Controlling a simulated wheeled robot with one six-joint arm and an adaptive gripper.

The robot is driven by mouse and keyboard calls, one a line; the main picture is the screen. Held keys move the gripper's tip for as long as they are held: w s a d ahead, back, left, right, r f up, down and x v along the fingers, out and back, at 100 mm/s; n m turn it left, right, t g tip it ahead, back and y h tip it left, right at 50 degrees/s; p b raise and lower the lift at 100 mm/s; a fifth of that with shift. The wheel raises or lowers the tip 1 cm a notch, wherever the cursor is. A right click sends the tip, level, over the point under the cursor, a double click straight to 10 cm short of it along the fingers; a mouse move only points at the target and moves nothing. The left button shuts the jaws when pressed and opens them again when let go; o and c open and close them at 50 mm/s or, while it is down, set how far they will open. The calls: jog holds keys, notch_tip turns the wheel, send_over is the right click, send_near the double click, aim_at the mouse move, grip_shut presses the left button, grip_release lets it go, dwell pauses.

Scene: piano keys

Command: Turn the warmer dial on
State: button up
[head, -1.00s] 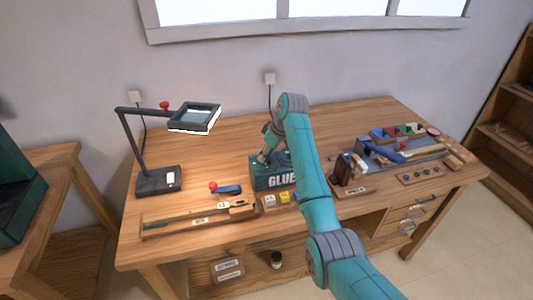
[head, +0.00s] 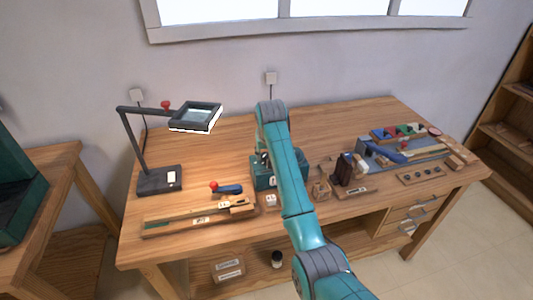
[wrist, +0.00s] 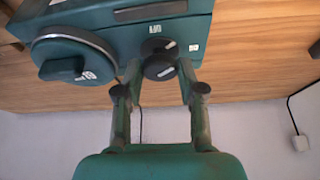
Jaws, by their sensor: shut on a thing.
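The teal glue warmer box (head: 262,180) stands on the workbench, partly hidden behind my arm in the head view. The black round dial (wrist: 158,68), with white marks, sits there beside a round teal lid (wrist: 73,60) with a dark handle. My gripper (wrist: 160,76) has its two fingers on either side of the dial and is shut on it. In the head view, my arm hides most of the gripper.
A black lamp (head: 158,180) stands at the left of the bench. A red-knobbed blue tool (head: 228,189) and a long wooden tray (head: 185,224) lie in front of it. A brown block (head: 343,168) and a cluttered blue-grey tray (head: 385,157) lie right. The back of the bench is mostly clear.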

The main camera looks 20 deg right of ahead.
jog(key=m+h, duration=0.1)
jog(key=m, duration=0.3)
jog(key=shift+a+g+h, duration=0.15)
jog(key=shift+g+h, duration=0.25)
jog(key=shift+a+m+g+h, duration=0.1)
jog(key=shift+m+g+h, duration=0.25)
jog(key=shift+m, duration=1.45)
jog(key=shift+f, duration=0.1)
jog(key=o, duration=1.1)
jog(key=shift+w, duration=0.1)
jog(key=shift+o, duration=0.2)
jog(key=shift+h, duration=0.25)
jog(key=v, duration=1.2)
